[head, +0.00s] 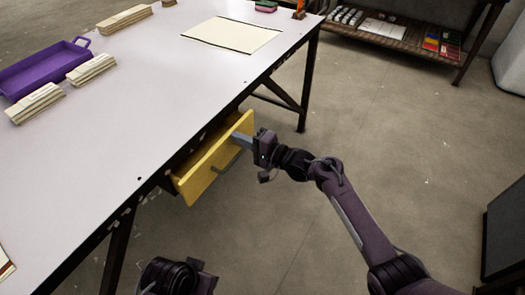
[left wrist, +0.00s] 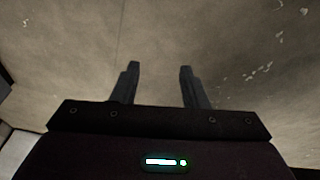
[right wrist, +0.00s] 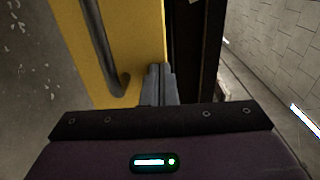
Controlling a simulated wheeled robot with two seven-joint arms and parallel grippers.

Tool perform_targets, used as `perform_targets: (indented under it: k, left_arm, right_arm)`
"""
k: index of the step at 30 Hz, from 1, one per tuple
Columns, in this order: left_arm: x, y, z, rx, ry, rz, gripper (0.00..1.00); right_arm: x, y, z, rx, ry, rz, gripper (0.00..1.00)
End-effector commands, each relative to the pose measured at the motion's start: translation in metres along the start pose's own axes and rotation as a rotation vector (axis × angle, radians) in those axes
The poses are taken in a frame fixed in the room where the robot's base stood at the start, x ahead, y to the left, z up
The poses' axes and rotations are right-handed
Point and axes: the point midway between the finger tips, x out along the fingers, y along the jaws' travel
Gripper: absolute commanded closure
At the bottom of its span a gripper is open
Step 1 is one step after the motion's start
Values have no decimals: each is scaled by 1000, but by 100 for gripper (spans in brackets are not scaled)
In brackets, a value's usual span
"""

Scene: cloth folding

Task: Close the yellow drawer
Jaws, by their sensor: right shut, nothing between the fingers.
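The yellow drawer (head: 212,160) stands partly open under the edge of the white table, its front tilted along the table side in the head view. A grey bar handle on its front shows in the right wrist view, where the yellow front (right wrist: 142,40) fills the upper middle. My right gripper (head: 236,136) is shut and empty, its fingertips at the drawer front near its far upper end; contact cannot be told for sure. The shut fingers (right wrist: 159,70) show beside the handle's end. My left gripper (left wrist: 157,68) is open and empty over the bare floor.
The white table (head: 150,110) carries a purple tray (head: 40,70), wooden stacks (head: 92,69) and a cream sheet (head: 232,35). A wooden shelf (head: 400,38) with small items stands at the back right. Open floor lies right of the table.

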Motion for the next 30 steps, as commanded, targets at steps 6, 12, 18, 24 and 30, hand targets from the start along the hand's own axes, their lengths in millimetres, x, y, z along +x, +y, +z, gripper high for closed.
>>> perform_targets:
  k: [6, 12, 18, 24, 30]
  left_arm:
    - [10, 12, -9, 24, 87, 22, 60]
    - [11, 17, -14, 34, 128, 32, 60]
    - [11, 18, -15, 36, 137, 35, 60]
    - [11, 18, -15, 36, 136, 34, 60]
    - [7, 17, -15, 33, 129, 33, 60]
  right_arm:
    - [33, 2, 0, 0, 0, 0, 100]
    - [46, 1, 0, 0, 1, 0, 100]
    - [49, -1, -1, -1, 3, -1, 100]
    - [50, -3, -1, -3, 4, -4, 100]
    - [48, -6, -1, -3, 4, -6, 100]
